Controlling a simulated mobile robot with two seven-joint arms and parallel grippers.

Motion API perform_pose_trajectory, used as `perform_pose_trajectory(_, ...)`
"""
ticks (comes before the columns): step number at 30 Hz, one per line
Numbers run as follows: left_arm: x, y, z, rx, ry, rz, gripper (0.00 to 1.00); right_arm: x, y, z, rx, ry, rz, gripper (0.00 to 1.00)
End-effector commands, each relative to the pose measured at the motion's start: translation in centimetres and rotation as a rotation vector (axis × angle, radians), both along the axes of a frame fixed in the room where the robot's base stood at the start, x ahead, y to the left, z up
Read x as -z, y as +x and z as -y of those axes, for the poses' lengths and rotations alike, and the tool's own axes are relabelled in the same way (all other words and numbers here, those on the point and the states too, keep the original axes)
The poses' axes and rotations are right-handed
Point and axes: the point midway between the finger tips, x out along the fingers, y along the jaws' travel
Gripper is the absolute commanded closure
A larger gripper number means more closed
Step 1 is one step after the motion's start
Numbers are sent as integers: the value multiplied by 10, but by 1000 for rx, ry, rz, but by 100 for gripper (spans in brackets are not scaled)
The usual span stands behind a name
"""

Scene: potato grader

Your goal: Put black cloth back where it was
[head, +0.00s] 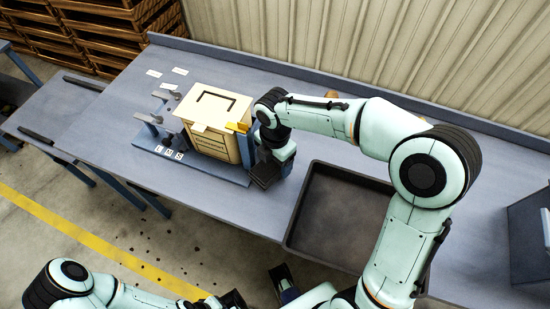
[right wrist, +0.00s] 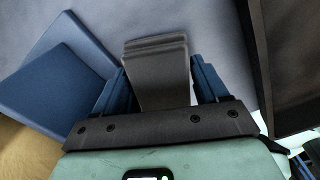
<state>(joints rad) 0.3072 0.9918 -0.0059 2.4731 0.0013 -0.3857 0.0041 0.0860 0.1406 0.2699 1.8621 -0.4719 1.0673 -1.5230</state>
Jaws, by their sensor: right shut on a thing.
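My right gripper (head: 268,172) is low over the table, just right of the cream box, and it points down. It is shut on the black cloth (head: 264,183), a folded dark strip. In the right wrist view the cloth (right wrist: 158,75) stands out between the blue fingers as a dark grey folded band. I cannot tell whether the cloth touches the table. My left gripper (head: 260,288) is at the bottom edge of the head view, partly cut off, with its fingers apart and nothing seen between them.
The cream box (head: 217,112) stands on a blue base plate (head: 195,168) with small lettered labels. A dark empty tray (head: 345,210) lies close right of my right gripper. White cards (head: 180,71) lie at the back left. A corrugated wall is behind the table; a blue-grey bin (head: 528,235) is far right.

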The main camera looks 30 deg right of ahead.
Motion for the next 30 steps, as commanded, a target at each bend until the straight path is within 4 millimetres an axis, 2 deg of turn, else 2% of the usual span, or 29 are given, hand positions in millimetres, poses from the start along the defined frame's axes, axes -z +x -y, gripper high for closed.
perform_pose_trajectory(1,0,0,0,0,0,0,100,0,0,0,0,0,0,20)
perform_pose_trajectory(3,0,0,0,0,0,0,100,0,0,0,0,0,0,1)
perform_pose_trajectory(14,-3,1,0,0,0,1,100,-6,0,0,0,0,1,1)
perform_pose_trajectory(19,-10,3,0,0,0,3,100,-31,1,0,1,0,4,1)
perform_pose_trajectory(27,-21,6,0,1,0,8,100,-93,1,0,1,1,5,1)
perform_pose_trajectory(30,-24,7,0,0,0,9,100,-110,1,0,1,0,4,1)
